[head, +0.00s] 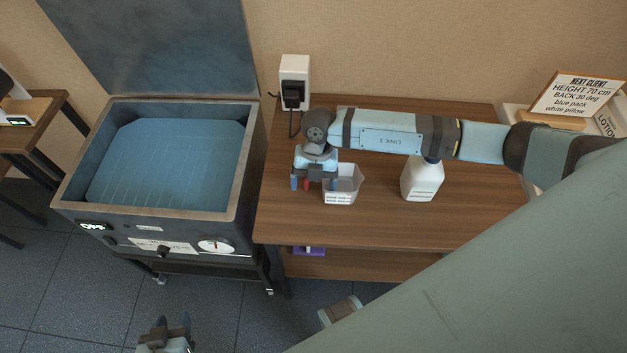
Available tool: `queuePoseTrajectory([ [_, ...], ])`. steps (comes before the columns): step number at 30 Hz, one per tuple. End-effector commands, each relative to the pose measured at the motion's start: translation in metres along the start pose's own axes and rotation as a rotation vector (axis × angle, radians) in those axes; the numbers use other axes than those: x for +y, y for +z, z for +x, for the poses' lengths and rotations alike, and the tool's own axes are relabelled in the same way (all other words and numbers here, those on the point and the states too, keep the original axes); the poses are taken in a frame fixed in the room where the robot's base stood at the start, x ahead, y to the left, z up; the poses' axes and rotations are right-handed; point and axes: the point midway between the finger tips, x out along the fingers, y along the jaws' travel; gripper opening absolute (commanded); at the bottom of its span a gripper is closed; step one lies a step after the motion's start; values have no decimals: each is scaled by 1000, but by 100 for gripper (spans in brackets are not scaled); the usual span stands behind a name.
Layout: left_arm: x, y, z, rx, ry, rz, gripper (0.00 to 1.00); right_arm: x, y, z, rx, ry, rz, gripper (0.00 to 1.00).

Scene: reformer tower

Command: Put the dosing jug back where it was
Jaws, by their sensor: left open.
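The dosing jug (342,187), a small white angular vessel with a label on its front and a grey-blue interior, appears upright on the wooden table, left of the middle. My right gripper (309,182), on the arm reaching in from the right, is low at the jug's left side. A blue and a red part show at its lower end. I cannot tell whether its fingers hold the jug. My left gripper (172,326) is open and empty at the bottom edge, over the floor and far from the jug.
A white bottle (421,182) stands right of the jug, partly under my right arm. The wooden table (310,226) has bare room in front. A heating tank (165,165) with blue content and its lid up stands left. A wall socket (294,82) is behind. A client card (578,94) stands back right.

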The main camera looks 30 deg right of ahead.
Motion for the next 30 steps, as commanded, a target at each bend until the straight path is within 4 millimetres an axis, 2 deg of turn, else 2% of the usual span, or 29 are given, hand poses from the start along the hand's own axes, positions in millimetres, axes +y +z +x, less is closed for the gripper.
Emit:
queuePoseTrajectory([
  [7,0,-2,0,4,0,1,43,0,0,-11,-2,2,0,85],
  [21,0,3,2,-3,1,-2,43,0,0,-103,-4,2,0,85],
  [25,0,3,2,-3,1,-3,43,0,0,-117,-1,1,-1,85],
  [30,0,2,2,-2,1,-4,43,0,-1,-123,-1,1,-1,85],
])
